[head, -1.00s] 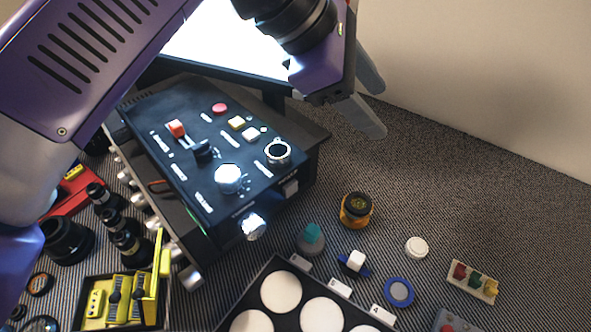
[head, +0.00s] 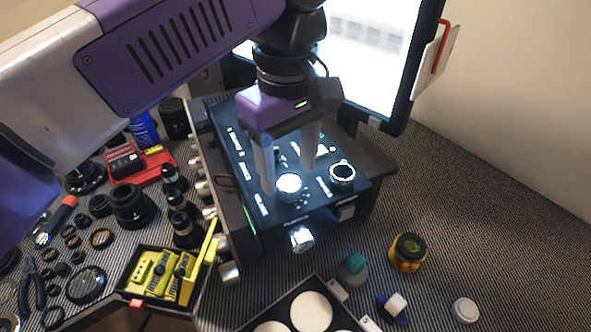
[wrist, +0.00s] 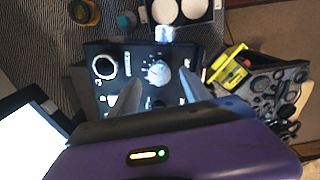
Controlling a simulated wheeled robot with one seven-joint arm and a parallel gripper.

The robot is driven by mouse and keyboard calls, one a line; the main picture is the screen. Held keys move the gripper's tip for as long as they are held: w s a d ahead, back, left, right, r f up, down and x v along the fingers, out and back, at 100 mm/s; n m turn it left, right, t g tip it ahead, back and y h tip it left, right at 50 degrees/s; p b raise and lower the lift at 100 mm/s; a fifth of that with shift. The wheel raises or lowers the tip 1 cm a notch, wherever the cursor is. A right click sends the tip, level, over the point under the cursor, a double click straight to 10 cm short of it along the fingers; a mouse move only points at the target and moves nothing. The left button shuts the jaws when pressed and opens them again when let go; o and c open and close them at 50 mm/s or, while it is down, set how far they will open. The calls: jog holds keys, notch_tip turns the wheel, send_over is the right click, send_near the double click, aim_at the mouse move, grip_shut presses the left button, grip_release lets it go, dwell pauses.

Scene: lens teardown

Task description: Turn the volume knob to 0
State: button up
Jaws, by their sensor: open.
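A black control box (head: 318,205) stands on the striped surface, with a bright white round knob (head: 289,184) on its top panel. The wrist view shows that knob (wrist: 158,73) with marks around it; I cannot read a volume label or the setting. A second clear knob (head: 302,238) sits on the box's front face, and it also shows in the wrist view (wrist: 164,34). My gripper (head: 289,172) is open over the panel, pointing down, its fingers either side of the white knob. In the wrist view the fingers (wrist: 160,88) stand apart from it.
A ring-topped socket (head: 342,174) sits right of the knob on the panel. A lit monitor (head: 375,50) stands behind.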

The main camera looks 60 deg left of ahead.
aim_at(290, 188)
jog(key=shift+f, duration=1.1)
grip_shut()
